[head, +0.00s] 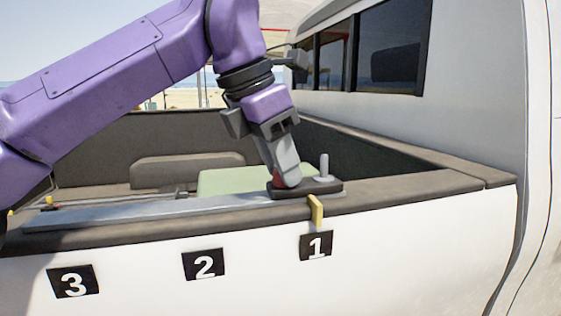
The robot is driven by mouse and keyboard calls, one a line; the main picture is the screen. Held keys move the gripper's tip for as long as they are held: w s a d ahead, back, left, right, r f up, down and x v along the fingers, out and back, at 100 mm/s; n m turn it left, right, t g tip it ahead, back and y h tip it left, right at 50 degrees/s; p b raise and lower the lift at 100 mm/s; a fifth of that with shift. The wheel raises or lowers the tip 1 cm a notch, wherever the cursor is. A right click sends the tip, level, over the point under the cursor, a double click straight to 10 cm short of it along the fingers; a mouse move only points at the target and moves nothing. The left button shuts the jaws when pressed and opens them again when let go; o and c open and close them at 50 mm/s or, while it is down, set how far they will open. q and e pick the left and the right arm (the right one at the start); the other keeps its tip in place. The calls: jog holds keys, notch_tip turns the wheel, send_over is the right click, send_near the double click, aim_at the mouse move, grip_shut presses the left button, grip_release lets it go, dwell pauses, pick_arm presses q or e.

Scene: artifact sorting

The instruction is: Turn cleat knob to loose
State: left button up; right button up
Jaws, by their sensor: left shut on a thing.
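The cleat (326,187) is a dark base on the top rail of the truck bed, above the label "1". A grey upright post (324,165) stands on its right part. My left gripper (287,183) comes down from above onto the left part of the cleat. It is shut on the knob there, which is mostly hidden by the fingers. A bit of red (276,179) shows beside the fingertips. My right gripper is not in view.
A yellow tab (316,210) hangs at the rail above label "1" (316,246). Labels "2" (204,264) and "3" (73,282) are further left. A grey bar (130,212) lies along the rail. A green box (225,181) is inside the bed. The white cab (470,90) rises at right.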

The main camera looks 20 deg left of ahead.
pick_arm(q)
jog(key=n, duration=0.2)
jog(key=n+y+b, duration=0.1)
jog(key=n, duration=0.1)
jog(key=shift+s+d+t+y, duration=0.1)
jog(key=shift+t+y, duration=0.2)
jog(key=shift+t, duration=0.1)
jog(key=n, duration=0.2)
jog(key=n+y, duration=0.1)
jog(key=n, duration=0.1)
jog(key=shift+d+n+y+b, duration=0.1)
jog(key=shift+n+y+b, duration=0.2)
jog(key=shift+n+b, duration=0.1)
jog(key=n+y, duration=0.1)
jog(key=n, duration=0.3)
jog(key=shift+d+r+y, duration=0.1)
jog(key=shift+d+y, duration=0.05)
jog(key=shift+y, duration=0.25)
jog(key=n+y+p, duration=0.1)
jog(key=n, duration=0.3)
jog(key=shift+n+g, duration=0.3)
jog(key=shift+g, duration=0.1)
jog(key=shift+y, duration=0.3)
jog(key=o, duration=1)
jog(key=shift+o, duration=0.2)
